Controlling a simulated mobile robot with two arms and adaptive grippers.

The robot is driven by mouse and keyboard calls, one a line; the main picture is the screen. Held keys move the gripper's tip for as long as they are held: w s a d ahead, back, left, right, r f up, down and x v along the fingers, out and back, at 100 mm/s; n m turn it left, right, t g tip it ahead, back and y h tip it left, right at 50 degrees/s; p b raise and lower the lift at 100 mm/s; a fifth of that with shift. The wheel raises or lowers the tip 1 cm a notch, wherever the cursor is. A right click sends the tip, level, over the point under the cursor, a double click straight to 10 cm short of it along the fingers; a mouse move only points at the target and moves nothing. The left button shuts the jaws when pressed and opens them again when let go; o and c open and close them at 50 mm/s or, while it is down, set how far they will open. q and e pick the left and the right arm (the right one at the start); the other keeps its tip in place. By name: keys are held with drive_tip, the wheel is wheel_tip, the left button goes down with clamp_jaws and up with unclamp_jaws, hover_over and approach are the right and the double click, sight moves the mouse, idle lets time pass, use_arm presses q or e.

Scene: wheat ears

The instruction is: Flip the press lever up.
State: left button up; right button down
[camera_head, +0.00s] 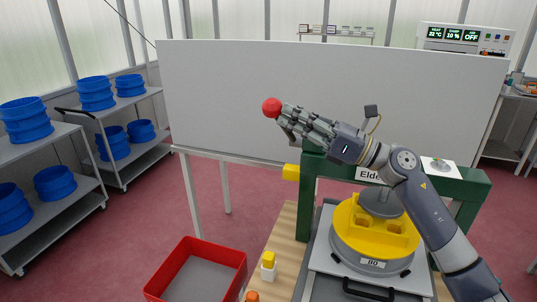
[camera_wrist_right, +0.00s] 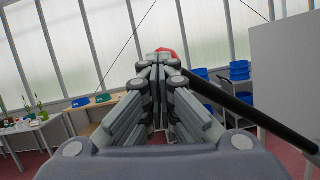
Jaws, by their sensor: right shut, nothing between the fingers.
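The press has a green frame (camera_head: 470,187) with a partly covered sign on its beam. A red ball knob (camera_head: 272,106), apparently the press lever's end, shows up and left of the frame. My right gripper (camera_head: 286,117) is shut and empty, its fingertips right by the knob; whether they touch, I cannot tell. In the right wrist view the knob (camera_wrist_right: 165,51) shows just past the fingertips (camera_wrist_right: 160,68). A black bar (camera_wrist_right: 245,110), likely the lever rod, runs from behind the fingers down to the right. My left gripper is out of view.
A yellow drum (camera_head: 350,225) sits under the press frame. A red bin (camera_head: 160,285) stands at the lower left. A large white panel (camera_head: 220,100) stands behind the press. Racks (camera_head: 75,130) with blue sieves are at the left. Red floor is open between them.

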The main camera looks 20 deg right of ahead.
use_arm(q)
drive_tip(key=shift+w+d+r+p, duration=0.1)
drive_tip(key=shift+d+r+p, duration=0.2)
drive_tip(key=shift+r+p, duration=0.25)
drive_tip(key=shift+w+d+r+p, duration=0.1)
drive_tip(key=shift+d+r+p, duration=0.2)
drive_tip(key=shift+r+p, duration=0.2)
use_arm(e)
drive_tip(key=w+d+r+m, duration=0.2)
drive_tip(key=w+d+r, duration=0.1)
drive_tip(key=w+r, duration=0.2)
drive_tip(key=shift+w+d+r, duration=0.2)
drive_tip(key=shift+d+r, duration=0.05)
drive_tip(key=shift+r, duration=0.4)
